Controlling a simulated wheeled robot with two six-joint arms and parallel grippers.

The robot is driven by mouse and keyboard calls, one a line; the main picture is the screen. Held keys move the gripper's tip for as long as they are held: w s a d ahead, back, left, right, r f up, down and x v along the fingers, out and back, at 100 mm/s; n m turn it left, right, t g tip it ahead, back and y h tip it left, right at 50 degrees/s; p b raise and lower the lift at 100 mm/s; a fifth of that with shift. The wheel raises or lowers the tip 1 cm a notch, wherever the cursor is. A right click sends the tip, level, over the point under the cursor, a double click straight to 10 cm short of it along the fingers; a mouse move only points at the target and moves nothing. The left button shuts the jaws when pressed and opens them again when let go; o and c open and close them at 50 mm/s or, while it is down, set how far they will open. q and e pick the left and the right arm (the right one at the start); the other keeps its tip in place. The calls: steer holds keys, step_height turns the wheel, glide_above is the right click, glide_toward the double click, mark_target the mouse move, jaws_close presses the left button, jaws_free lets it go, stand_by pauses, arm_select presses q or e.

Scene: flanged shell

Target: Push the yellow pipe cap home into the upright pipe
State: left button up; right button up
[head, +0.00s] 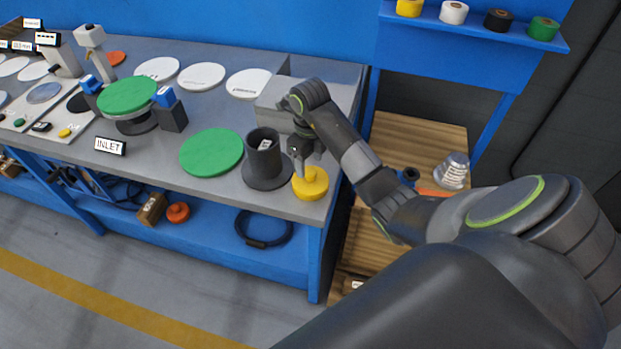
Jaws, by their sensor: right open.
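The yellow pipe cap (311,186) is a round disc with a raised knob. It sits at the front right corner of the grey bench, just right of the upright pipe. The upright pipe (264,158) is dark grey with a wide flange at its base and an open top; a small white label shows inside its mouth. My right gripper (302,167) is open and points down at the cap's knob. Whether its fingers touch the knob is too small to tell. My left gripper is not in view.
A green disc (211,152) lies left of the pipe, and another green disc (127,95) rests on a stand between blue clamps. A grey block (279,103) stands behind the pipe. An INLET sign (110,146) stands at the front edge. The bench (230,196) ends just right of the cap.

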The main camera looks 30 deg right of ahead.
mark_target(311, 172)
steer(key=shift+f+b, duration=0.45)
steer(key=shift+f, duration=0.15)
steer(key=f+b, duration=0.2)
steer(key=shift+w+d+f+b, duration=0.15)
steer(key=shift+d+f+b, duration=0.2)
steer(key=shift+f+p, duration=0.3)
steer(key=shift+p, duration=0.25)
steer(key=shift+f, duration=0.5)
steer(key=shift+c, duration=0.4)
steer(key=c, duration=1)
